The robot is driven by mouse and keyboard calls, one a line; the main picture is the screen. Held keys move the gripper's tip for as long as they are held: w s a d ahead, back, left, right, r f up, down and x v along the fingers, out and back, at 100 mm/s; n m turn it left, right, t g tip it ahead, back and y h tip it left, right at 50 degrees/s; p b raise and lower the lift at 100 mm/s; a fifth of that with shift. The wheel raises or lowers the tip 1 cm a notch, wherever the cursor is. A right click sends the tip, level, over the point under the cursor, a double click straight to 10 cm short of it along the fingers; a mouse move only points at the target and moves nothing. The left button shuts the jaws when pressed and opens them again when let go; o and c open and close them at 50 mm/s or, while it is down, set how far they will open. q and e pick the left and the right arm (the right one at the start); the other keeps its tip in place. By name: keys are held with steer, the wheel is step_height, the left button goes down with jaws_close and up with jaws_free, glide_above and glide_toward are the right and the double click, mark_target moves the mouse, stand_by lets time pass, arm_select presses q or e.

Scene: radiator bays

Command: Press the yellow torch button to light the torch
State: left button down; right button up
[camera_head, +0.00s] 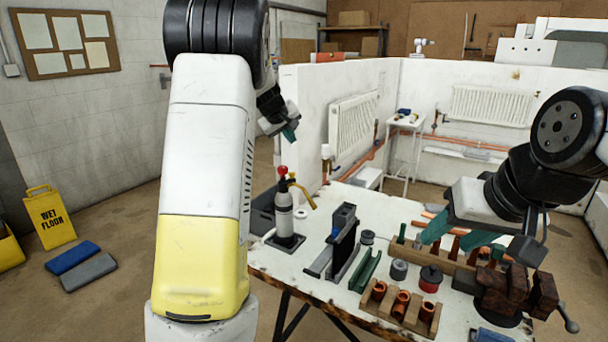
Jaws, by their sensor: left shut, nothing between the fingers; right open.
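The torch (284,213) stands upright on a dark square base at the left end of the workbench. It has a grey cylinder, a red knob (283,170) on top and a yellow curved nozzle (303,193) pointing right. A separate yellow button cannot be made out at this size. No flame shows. My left gripper (290,134) is shut and empty, in the air above the torch and apart from it; my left arm hides part of the view beside it. My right gripper (458,238) is open over the right part of the bench, above the wooden tool rack.
On the workbench (322,219) are a dark grey holder (343,232), a green channel (366,270), a wooden block with copper fittings (402,304), a red-and-black tin (430,278) and a vise (515,292). A yellow wet-floor sign (50,217) stands at left. White walls with radiators stand behind.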

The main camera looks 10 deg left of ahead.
mark_target(291, 174)
arm_select(q)
steer(key=shift+f, duration=4.3)
steer(key=shift+f, duration=0.15)
steer(key=shift+f, duration=0.25)
steer(key=shift+f, duration=0.5)
steer(key=shift+r, duration=0.9)
steer(key=shift+r, duration=0.15)
steer(key=shift+r, duration=2.4)
